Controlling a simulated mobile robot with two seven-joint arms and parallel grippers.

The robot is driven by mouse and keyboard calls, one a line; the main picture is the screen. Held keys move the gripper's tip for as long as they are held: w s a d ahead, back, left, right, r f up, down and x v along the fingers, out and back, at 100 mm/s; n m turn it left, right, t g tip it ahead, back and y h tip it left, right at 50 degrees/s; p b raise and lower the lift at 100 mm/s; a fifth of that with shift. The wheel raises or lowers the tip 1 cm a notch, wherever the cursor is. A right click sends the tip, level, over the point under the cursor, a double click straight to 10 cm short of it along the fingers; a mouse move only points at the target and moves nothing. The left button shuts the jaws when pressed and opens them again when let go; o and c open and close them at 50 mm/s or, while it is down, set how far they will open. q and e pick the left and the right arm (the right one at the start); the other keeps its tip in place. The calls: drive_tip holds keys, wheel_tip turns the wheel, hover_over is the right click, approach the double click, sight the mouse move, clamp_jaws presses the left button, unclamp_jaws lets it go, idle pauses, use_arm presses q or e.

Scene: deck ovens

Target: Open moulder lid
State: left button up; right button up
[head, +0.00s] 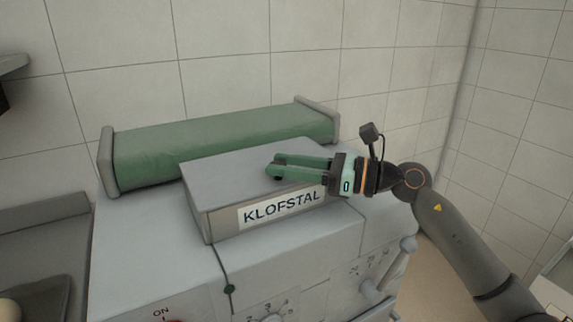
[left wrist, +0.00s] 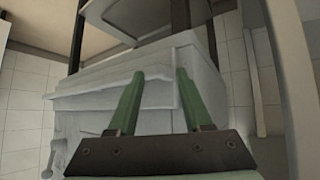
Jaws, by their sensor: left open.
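The moulder is a pale grey machine (head: 150,258) in the head view. Its lid (head: 222,182) is a grey box-like cover with a KLOFSTAL label on the front, and it lies down on the machine. My right gripper (head: 276,167) reaches in from the right, with its green fingers over the lid's top, near the label. The fingers lie close together, and I cannot tell whether they touch the lid or are shut. My left gripper (left wrist: 160,88) shows only in the left wrist view, open and empty, with a pale grey machine body beyond it.
A green roll or belt (head: 220,145) between grey end plates runs behind the lid. Knobs and a handle (head: 403,250) are on the moulder's front and right side. A tiled wall (head: 220,60) stands close behind. A grey tray-like surface (head: 40,240) is at the left.

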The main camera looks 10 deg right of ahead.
clamp_jaws()
idle(1.0)
